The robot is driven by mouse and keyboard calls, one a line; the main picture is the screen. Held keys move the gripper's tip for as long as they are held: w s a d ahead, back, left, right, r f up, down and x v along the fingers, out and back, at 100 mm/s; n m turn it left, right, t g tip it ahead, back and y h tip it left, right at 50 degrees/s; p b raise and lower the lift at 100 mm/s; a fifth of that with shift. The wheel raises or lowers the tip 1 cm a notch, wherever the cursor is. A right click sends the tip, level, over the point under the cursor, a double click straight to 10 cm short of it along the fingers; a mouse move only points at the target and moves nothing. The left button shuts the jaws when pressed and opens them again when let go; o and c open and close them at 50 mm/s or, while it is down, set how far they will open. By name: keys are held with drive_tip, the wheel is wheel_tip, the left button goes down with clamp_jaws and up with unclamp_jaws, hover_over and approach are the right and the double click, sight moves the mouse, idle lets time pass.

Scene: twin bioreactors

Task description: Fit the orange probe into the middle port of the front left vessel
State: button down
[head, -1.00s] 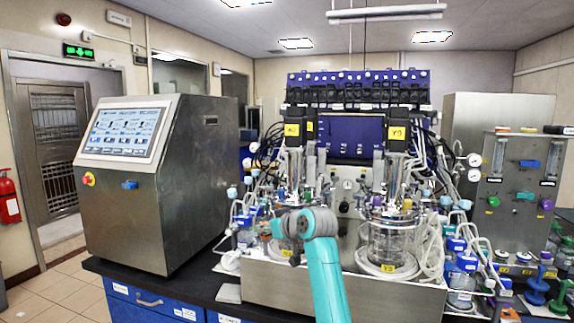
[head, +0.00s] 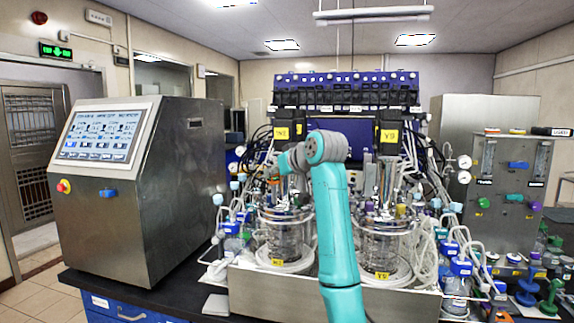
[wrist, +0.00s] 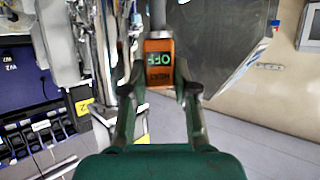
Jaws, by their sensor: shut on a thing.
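My gripper (wrist: 164,88) is shut on the orange probe (wrist: 159,62), whose orange head with a dark "OFF" display sits between the fingertips in the wrist view. A grey shaft runs from the head towards the top of that view. The front left vessel (head: 284,240) is a clear glass vessel with a metal lid and a yellow label at its base, left of my raised teal arm in the head view. My gripper and the probe cannot be made out in the head view. The vessel's middle port cannot be told apart among the lid fittings.
The front right vessel (head: 383,243) stands just right of my arm. A steel control cabinet (head: 150,190) with a screen stands at the left. Tubes and blue-capped bottles (head: 460,275) crowd the right side. A steel tray (head: 240,285) lies under both vessels.

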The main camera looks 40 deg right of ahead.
drive_tip(key=shift+s+d+m+h, duration=0.15)
drive_tip(key=shift+d+m, duration=0.05)
drive_tip(key=shift+d, duration=0.35)
drive_tip(key=shift+s+d+m+h, duration=0.1)
drive_tip(key=shift+d+m+h, duration=0.1)
drive_tip(key=shift+d, duration=0.35)
drive_tip(key=shift+f, duration=0.1)
drive_tip(key=shift+s+a+r, duration=0.1)
drive_tip(key=shift+r, duration=0.1)
idle(1.0)
drive_tip(key=shift+f, duration=1.2)
idle(1.1)
drive_tip(key=shift+f, duration=0.6)
drive_tip(key=shift+f, duration=1.4)
idle(1.3)
